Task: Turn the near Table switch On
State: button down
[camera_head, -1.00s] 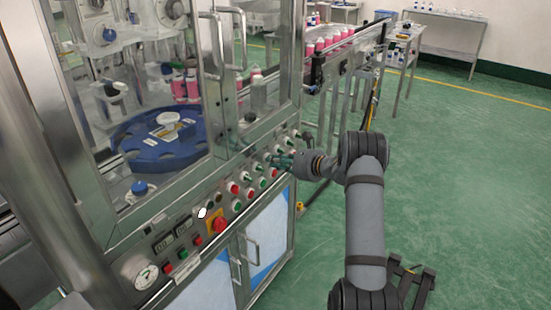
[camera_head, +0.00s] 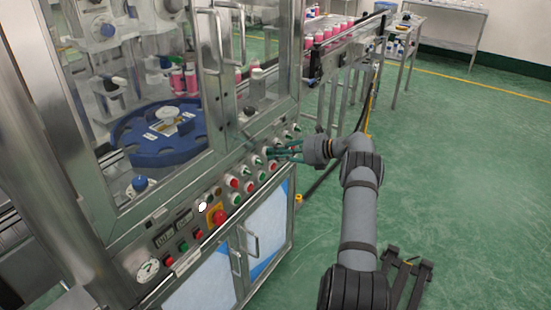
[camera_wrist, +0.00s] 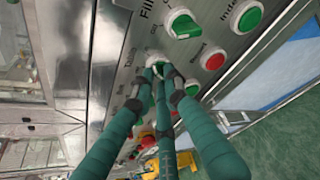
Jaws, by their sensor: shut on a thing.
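My gripper (camera_head: 269,152) reaches in from the right to the sloped steel control panel (camera_head: 188,262). In the wrist view its green fingers (camera_wrist: 160,72) converge on a small white-rimmed switch (camera_wrist: 155,61) and are shut on it. The fingers hide most of this switch, so its knob angle cannot be told. A label beside it starts like "Table" but is blurred. A green selector knob (camera_wrist: 184,24) marked On and Off stands just above the held switch, under the "Fill" label.
A red emergency stop (camera_head: 218,216) is lower left on the panel. Glass doors with handles (camera_head: 221,40) rise above. Green floor is open at right.

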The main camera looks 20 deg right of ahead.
jog(key=shift+m+b, duration=0.5)
jog(key=shift+b, duration=0.05)
jog(key=c, duration=1.7)
grip_release()
jog(key=shift+c, duration=0.2)
jog(key=shift+d, duration=0.1)
jog(key=v, duration=1.2)
jog(key=shift+w+f, duration=0.1)
jog(key=shift+w, duration=0.05)
jog(key=x, duration=1.1)
jog(key=shift+w+a+p, duration=0.2)
jog(key=shift+a+p, duration=0.15)
